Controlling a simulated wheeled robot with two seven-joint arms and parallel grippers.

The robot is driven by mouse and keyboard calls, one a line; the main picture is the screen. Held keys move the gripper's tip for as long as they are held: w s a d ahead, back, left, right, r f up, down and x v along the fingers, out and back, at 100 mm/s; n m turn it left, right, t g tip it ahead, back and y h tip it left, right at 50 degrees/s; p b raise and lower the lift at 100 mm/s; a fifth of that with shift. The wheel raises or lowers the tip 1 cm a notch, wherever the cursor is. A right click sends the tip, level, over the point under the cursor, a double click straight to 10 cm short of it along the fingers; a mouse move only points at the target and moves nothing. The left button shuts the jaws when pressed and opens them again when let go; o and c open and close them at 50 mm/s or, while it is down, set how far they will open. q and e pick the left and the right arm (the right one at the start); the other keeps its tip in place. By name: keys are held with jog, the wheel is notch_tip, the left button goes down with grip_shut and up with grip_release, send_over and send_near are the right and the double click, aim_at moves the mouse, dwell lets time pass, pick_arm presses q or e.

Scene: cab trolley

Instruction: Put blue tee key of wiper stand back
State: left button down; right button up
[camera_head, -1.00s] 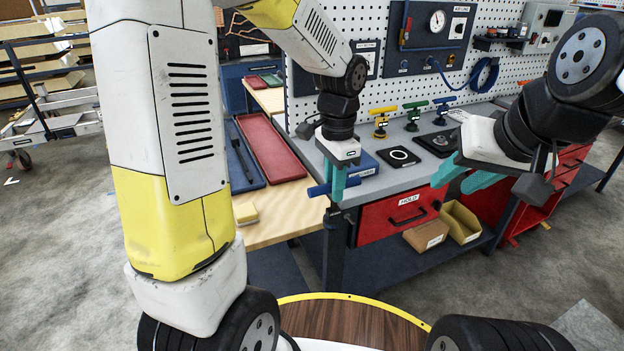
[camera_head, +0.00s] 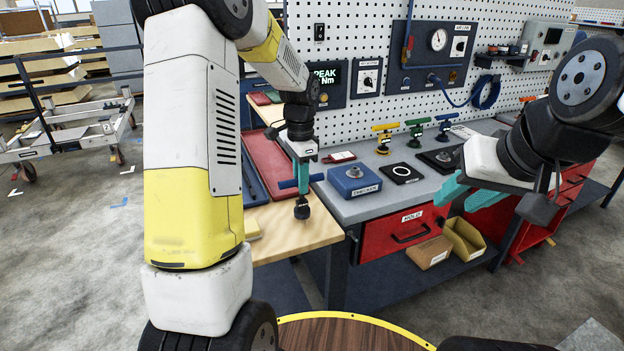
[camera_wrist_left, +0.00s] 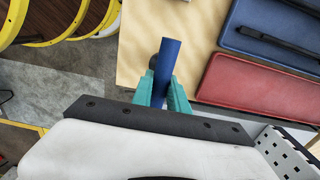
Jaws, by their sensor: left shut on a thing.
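My left gripper (camera_head: 302,178) is shut on a blue tee key (camera_head: 288,184), with the blue crossbar between its teal fingers. A dark round end hangs below it, in front of the wooden bench top. In the left wrist view the blue bar (camera_wrist_left: 167,62) sticks out between the fingertips (camera_wrist_left: 164,98). On the grey bench stand three tee-shaped tools: yellow (camera_head: 384,136), green (camera_head: 415,131) and blue (camera_head: 444,126). My right gripper (camera_head: 466,194) is open and empty in front of the bench. I cannot tell which place is the wiper stand.
A blue checker box (camera_head: 354,184) sits near the bench's front edge, beside a black pad with a white ring (camera_head: 401,173) and a dark block (camera_head: 437,160). A red tray (camera_head: 268,160) lies on the wooden top. A red HOLD drawer (camera_head: 400,238) is below. The pegboard rises behind.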

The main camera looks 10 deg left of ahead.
pick_arm(q)
notch_tip(320, 180, down, 2)
jog(key=shift+f, duration=0.1)
jog(key=c, duration=1.3)
grip_release()
notch_tip(320, 180, up, 12)
jog(key=shift+d+f, duration=0.1)
jog(key=s+r+n+t, duration=0.2)
jog(key=s+n, duration=0.1)
jog(key=s, duration=0.5)
jog(key=s+d+r+n+t+h, duration=0.1)
jog(key=s+n, duration=0.3)
jog(key=s, duration=0.4)
jog(key=s+d+r+n+t+h, duration=0.1)
jog(key=s+r+n+t, duration=0.2)
jog(key=s, duration=0.5)
jog(key=shift+d+n, duration=0.2)
jog(key=shift+n, duration=0.1)
jog(key=shift+r, duration=0.1)
